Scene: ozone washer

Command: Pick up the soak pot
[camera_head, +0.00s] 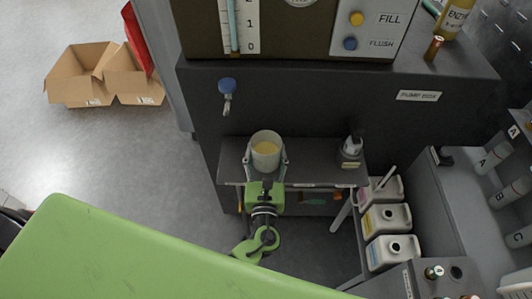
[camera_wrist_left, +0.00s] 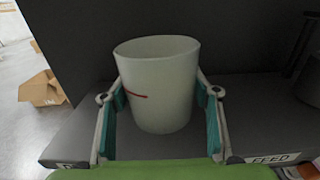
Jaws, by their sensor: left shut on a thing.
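The soak pot (camera_head: 266,144) is a whitish cup with pale yellow contents, upright over the small dark shelf under the washer. It fills the middle of the left wrist view (camera_wrist_left: 158,85), where a short red mark shows on its side. My left gripper (camera_head: 265,165) reaches it from the front, shut on the pot with one teal-padded finger on each side. I cannot tell whether the pot's base touches the shelf. My right gripper does not show.
The shelf (camera_head: 318,174) also bears a small dark-topped bottle (camera_head: 351,148) to the right. A blue-handled tap (camera_head: 227,87) sticks out of the washer front at upper left. Several white canisters (camera_head: 384,219) stand at lower right. Open cardboard boxes (camera_head: 84,76) lie on the floor far left.

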